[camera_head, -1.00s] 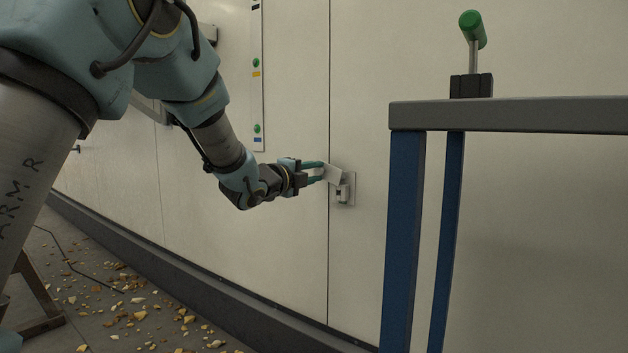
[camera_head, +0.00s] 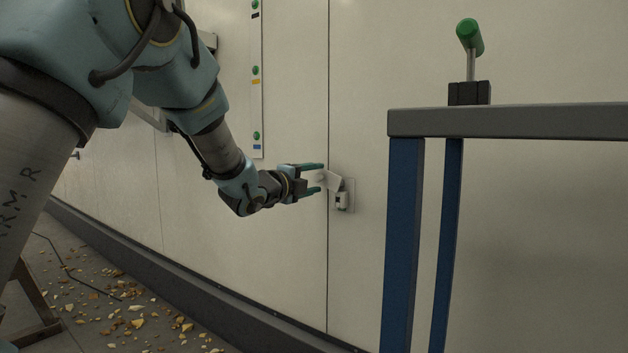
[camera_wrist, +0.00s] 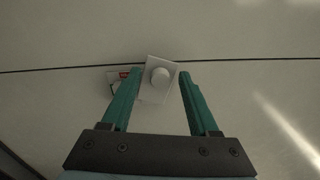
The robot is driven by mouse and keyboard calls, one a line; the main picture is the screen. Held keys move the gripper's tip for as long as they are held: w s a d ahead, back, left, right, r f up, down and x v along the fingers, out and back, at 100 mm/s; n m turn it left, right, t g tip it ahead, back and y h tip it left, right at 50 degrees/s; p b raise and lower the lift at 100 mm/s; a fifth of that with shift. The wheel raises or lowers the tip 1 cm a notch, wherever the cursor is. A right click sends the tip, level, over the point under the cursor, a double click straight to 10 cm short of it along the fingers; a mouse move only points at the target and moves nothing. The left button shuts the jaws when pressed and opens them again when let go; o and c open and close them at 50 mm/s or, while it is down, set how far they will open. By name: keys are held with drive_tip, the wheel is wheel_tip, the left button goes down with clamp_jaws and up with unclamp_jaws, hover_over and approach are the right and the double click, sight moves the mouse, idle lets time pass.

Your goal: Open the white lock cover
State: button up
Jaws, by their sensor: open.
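The white lock cover (camera_head: 333,181) is on the pale wall, beside the dark vertical seam. It stands tilted out from the lock plate (camera_head: 350,196), with its free end toward my gripper (camera_head: 318,178). In the wrist view the cover (camera_wrist: 149,88) is a white plate with a round white knob (camera_wrist: 160,77), lying between the fingertips of my gripper (camera_wrist: 157,82). The fingers are open, with a gap visible on both sides of the knob. A small part with a red mark (camera_wrist: 123,75) shows behind the left finger, partly hidden.
A grey-topped bench (camera_head: 520,122) with blue legs stands at the right, carrying a green-handled lever (camera_head: 469,37). A strip with green buttons (camera_head: 257,80) is on the wall at the upper left. Debris (camera_head: 140,315) lies on the floor at lower left.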

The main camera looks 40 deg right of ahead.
drive_tip(key=p+v, duration=0.2)
drive_tip(key=v, duration=0.8)
drive_tip(key=shift+a+p, duration=0.4)
drive_tip(key=w+a+f+n+t+y+p, duration=0.25)
drive_tip(key=w+a+n+y, duration=0.35)
drive_tip(key=a, duration=0.5)
drive_tip(key=w+a+f+n+t+y+p, duration=0.2)
drive_tip(key=w+a+f+n+y, duration=0.15)
drive_tip(key=w+a+n, duration=0.45)
drive_tip(key=s+a+f+n+g+y+p, duration=0.2)
drive_tip(key=s+a+n+y, duration=0.3)
drive_tip(key=a, duration=0.6)
drive_tip(key=s+a+f+n+g+y+p, duration=0.2)
drive_tip(key=s+a+f+n, duration=0.1)
drive_tip(key=a+n, duration=0.65)
drive_tip(key=s+a+n+g+p, duration=0.3)
drive_tip(key=s+a+n+g, duration=0.15)
drive_tip(key=s+a, duration=0.45)
wheel_tip(320, 180, up, 37)
drive_tip(key=d+t+p, duration=0.1)
drive_tip(key=p, duration=3.5)
drive_tip(key=shift+s+d+y, duration=0.2)
drive_tip(key=shift+s+y, duration=0.15)
drive_tip(key=shift+s, duration=0.1)
